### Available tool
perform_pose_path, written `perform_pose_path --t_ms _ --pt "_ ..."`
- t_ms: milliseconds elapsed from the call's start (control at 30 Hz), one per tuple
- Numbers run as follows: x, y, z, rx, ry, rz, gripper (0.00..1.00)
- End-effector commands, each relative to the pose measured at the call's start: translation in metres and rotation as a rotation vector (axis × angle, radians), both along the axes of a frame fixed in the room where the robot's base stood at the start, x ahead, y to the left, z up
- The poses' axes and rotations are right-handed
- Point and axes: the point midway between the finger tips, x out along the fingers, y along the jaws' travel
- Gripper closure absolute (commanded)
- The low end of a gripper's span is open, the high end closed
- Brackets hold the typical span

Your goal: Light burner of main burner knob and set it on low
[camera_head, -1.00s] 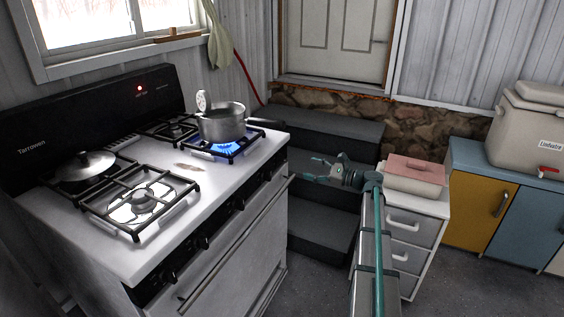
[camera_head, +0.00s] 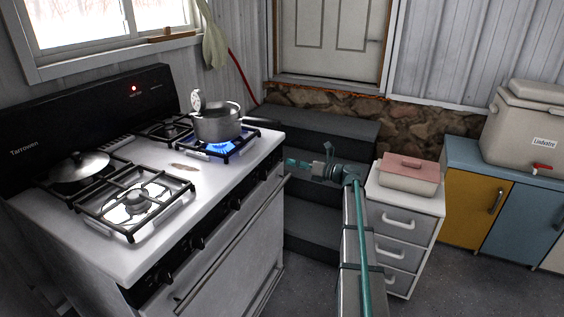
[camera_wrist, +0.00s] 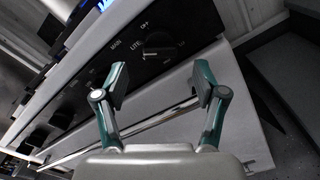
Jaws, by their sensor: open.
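The main burner knob (camera_wrist: 158,46) is a dark round knob on the black front panel, with "OFF", "MAIN" and "LITE" lettering around it in the wrist view. My gripper (camera_wrist: 160,80) is open, its two fingers apart on either side below the knob in the picture, with nothing between them. I cannot make out the knob's exact setting. In the head view my gripper (camera_head: 292,166) is beside the right end of the white stove (camera_head: 205,178). A blue flame (camera_head: 220,148) burns under a grey pot (camera_head: 217,125) on the right burner.
An oven handle bar (camera_head: 232,247) runs along the stove front below the knobs. Dark steps (camera_head: 320,128) lie behind my gripper. A white drawer cabinet (camera_head: 405,215) with a pink-lidded box (camera_head: 408,172) stands to the right. A lidded pan (camera_head: 80,168) sits on the left burner.

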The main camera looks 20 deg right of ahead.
Motion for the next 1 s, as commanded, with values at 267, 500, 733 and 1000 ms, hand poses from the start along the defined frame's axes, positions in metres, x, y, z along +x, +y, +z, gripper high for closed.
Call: perform_pose_path --t_ms 267,500,733,1000 --pt "0.032 0.027 0.0 -0.001 0.0 0.001 0.29" --pt "0.041 0.034 0.0 -0.001 -0.001 0.0 0.29" --pt "0.041 0.035 0.0 -0.001 -0.001 0.0 0.29" --pt "0.041 0.034 0.0 -0.001 -0.001 0.0 0.72"
